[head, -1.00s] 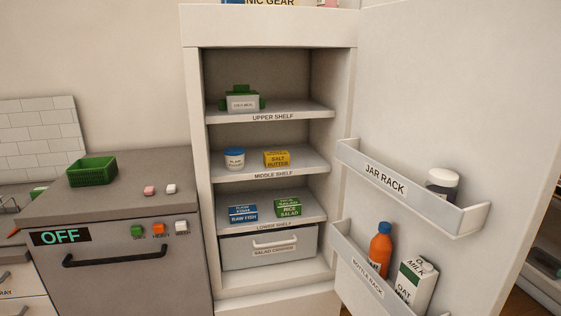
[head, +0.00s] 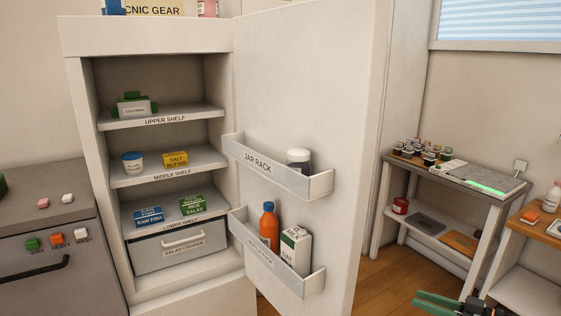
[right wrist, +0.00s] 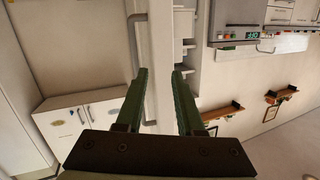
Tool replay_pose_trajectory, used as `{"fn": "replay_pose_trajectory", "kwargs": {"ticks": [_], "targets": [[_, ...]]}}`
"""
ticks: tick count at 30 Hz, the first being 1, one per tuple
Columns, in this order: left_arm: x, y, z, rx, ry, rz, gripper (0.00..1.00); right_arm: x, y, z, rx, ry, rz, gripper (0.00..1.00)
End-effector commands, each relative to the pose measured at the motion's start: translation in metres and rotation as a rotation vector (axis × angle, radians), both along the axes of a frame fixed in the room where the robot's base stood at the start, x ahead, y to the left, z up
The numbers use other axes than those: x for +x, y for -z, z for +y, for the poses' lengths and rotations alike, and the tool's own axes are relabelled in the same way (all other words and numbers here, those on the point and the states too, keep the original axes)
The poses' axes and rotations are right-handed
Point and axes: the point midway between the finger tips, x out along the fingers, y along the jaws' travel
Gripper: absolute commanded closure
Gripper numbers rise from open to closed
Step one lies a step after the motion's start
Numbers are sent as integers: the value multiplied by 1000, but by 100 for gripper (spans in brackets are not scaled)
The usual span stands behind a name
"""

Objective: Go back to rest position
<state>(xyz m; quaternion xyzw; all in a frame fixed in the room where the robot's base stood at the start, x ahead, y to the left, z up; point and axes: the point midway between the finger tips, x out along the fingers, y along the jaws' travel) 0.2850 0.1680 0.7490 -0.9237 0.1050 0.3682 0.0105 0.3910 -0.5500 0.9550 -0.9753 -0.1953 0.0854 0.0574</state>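My right gripper (head: 424,301) shows at the bottom right of the head view, with dark green fingers, away from the fridge. In the right wrist view its two fingers (right wrist: 160,76) stand apart with nothing between them. My left gripper is in neither view. The fridge (head: 84,150) stands open, with its door (head: 310,80) swung to the right.
The fridge shelves hold a green-clipped container (head: 134,106), a yellow box (head: 175,160) and other packs. The door racks hold a jar (head: 299,158), an orange bottle (head: 269,224) and a carton (head: 296,250). A side table (head: 455,178) with small jars stands right.

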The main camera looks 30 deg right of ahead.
Motion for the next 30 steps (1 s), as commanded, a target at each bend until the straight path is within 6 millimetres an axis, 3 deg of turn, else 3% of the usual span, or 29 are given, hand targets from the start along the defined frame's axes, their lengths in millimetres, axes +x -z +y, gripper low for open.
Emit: {"fn": "replay_pose_trajectory", "kwargs": {"ticks": [1,3,5,9,13,18,21,24,30], "targets": [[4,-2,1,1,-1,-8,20,-4,33,28,28,-6,40,63],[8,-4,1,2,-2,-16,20,-10,71,64,42,-17,90,63],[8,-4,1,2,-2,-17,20,-17,101,98,49,-29,131,63],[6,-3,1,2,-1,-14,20,-36,157,187,54,-58,212,63],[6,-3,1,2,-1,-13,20,-53,187,264,34,-75,267,63],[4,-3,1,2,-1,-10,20,-70,202,340,-25,-59,324,63],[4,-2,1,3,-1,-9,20,-77,203,368,-75,-26,363,63],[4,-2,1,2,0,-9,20,-84,202,383,-133,17,409,63],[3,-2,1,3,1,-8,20,-97,202,385,-228,93,506,63]]}}
